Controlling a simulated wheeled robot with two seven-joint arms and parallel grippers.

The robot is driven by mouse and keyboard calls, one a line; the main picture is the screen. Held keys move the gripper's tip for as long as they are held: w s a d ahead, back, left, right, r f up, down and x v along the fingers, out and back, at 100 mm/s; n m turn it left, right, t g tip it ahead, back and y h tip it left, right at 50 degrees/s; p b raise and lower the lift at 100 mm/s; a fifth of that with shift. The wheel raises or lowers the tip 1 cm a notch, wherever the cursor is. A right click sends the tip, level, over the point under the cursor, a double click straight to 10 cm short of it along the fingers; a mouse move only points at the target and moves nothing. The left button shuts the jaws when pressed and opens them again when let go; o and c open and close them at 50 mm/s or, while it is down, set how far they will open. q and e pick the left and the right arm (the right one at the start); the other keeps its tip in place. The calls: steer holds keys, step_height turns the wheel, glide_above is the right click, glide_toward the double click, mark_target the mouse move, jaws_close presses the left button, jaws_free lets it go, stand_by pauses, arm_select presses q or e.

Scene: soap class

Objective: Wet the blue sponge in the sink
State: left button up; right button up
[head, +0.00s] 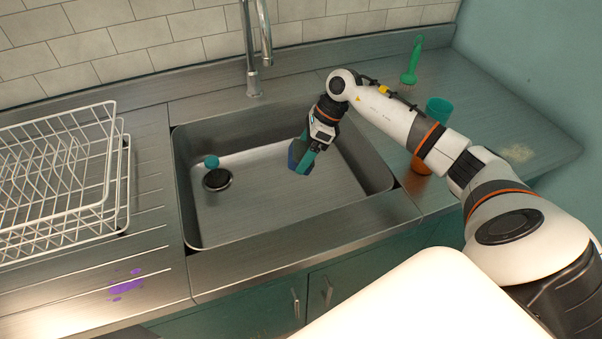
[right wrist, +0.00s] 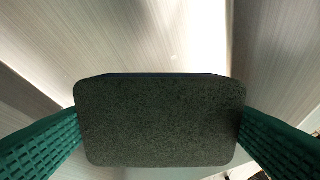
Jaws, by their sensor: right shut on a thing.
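My right gripper (head: 304,152) reaches down into the steel sink (head: 270,205), in its right half. It is shut on the blue sponge (head: 295,155), whose dark blue side shows at the fingers. In the right wrist view the sponge (right wrist: 160,122) looks dark grey and fills the space between the two green fingers. Steel sink surfaces show behind it. The sponge appears held above the sink floor, though the exact gap is hard to tell. The tap (head: 254,50) stands behind the sink, to the left of the gripper; no water stream is visible. My left gripper is out of view.
A white wire dish rack (head: 60,180) stands on the left drainboard, with a purple stain (head: 126,286) in front. A teal stopper (head: 211,161) lies by the drain (head: 217,180). A green brush (head: 412,60), a teal cup (head: 438,109) and an orange object (head: 420,163) stand on the right counter.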

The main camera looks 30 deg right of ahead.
mark_target(304, 151)
steer(key=shift+r+p, duration=2)
steer(key=shift+r, duration=2.05)
step_height(304, 151, up, 4)
steer(key=shift+f+p, duration=0.1)
steer(key=shift+p, duration=0.9)
steer(key=shift+a, duration=0.1)
